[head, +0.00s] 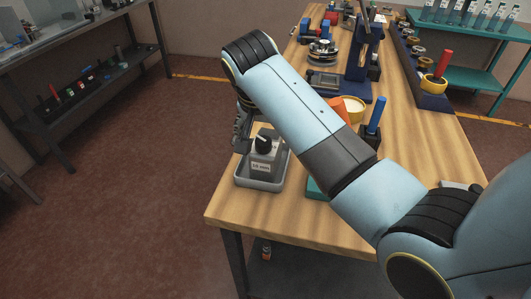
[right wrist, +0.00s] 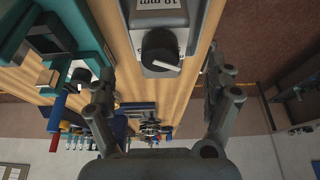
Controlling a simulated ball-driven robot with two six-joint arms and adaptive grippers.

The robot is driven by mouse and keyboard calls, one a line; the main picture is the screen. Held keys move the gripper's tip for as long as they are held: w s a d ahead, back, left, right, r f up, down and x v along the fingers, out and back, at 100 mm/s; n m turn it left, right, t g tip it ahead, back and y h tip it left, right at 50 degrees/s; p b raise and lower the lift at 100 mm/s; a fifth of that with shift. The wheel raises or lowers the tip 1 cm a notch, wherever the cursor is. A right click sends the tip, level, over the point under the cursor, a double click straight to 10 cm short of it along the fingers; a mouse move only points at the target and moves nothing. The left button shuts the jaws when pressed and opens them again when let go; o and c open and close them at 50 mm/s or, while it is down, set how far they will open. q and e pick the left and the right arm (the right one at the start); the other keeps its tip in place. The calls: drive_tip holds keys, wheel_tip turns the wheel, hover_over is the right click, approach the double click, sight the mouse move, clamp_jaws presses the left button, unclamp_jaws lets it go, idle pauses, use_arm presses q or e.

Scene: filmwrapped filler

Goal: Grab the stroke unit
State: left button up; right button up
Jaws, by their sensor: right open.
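The stroke unit (head: 264,158) is a grey box with a black knob on top and a white label marked in mm on its front. It sits upright in a shallow grey tray (head: 262,185) at the table's near left corner. In the right wrist view the unit (right wrist: 163,17) shows upside down at the top centre, its knob turned toward the camera. My right gripper (head: 241,132) is beside the unit, partly hidden by my own arm. In the wrist view its two fingers (right wrist: 162,78) stand wide apart, with nothing between them. My left gripper is out of view.
A white-filled yellow bowl (head: 354,108) and a blue press-like stand (head: 363,55) stand farther back. A dark rack (head: 423,75) lines the right edge. Floor left of the table is clear.

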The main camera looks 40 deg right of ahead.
drive_tip(key=p+x, duration=0.1)
drive_tip(key=x, duration=0.3)
drive_tip(key=shift+w+f, duration=0.1)
drive_tip(key=shift+f, duration=0.15)
drive_tip(key=shift+w+d+f, duration=0.1)
drive_tip(key=shift+f, duration=0.15)
drive_tip(key=c, duration=0.8)
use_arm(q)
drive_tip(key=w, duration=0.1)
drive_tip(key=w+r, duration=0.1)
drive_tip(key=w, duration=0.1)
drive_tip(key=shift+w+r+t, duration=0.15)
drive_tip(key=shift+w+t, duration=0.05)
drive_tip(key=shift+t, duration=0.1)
use_arm(e)
drive_tip(key=c, duration=1)
